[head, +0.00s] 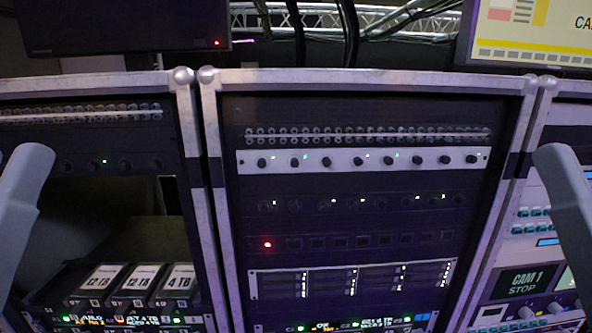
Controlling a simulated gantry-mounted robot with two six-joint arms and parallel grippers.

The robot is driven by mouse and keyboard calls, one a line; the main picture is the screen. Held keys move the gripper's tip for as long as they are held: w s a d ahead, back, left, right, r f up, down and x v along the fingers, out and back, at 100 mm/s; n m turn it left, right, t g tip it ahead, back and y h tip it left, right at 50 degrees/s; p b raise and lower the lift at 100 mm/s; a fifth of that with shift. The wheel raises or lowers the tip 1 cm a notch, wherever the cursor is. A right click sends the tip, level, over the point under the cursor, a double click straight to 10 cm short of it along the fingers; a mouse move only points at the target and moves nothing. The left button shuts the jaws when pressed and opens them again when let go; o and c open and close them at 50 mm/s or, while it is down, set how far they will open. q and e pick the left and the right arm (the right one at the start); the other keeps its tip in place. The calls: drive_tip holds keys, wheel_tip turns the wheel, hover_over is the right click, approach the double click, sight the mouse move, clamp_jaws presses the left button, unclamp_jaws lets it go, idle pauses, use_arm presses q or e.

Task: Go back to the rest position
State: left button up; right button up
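A grey link of my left arm shows at the left edge of the head view, running up from the lower left to a rounded end. A grey link of my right arm shows at the right edge, leaning the other way. Neither gripper is in the picture, so their fingers and anything in them are hidden. Both visible links are apart, in front of the racks on either side, and the middle of the view is free of my arms.
A central rack (222,215) holds a patch panel (365,135), a light knob panel (345,161), and a red-lit button (267,244). The left rack (190,130) holds labelled drive modules (133,283). A CAM 1 panel (527,283) is at right. Monitors (120,25) and truss (410,18) are above.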

use_arm(q)
wheel_tip(320, 180, up, 15)
drive_tip(key=p, duration=1.2)
use_arm(e)
wheel_tip(320, 180, up, 15)
use_arm(q)
wheel_tip(320, 180, down, 61)
drive_tip(key=b, duration=6)
drive_tip(key=shift+r+b, duration=0.2)
drive_tip(key=shift+b, duration=0.15)
use_arm(e)
wheel_tip(320, 180, down, 61)
drive_tip(key=shift+r, duration=0.2)
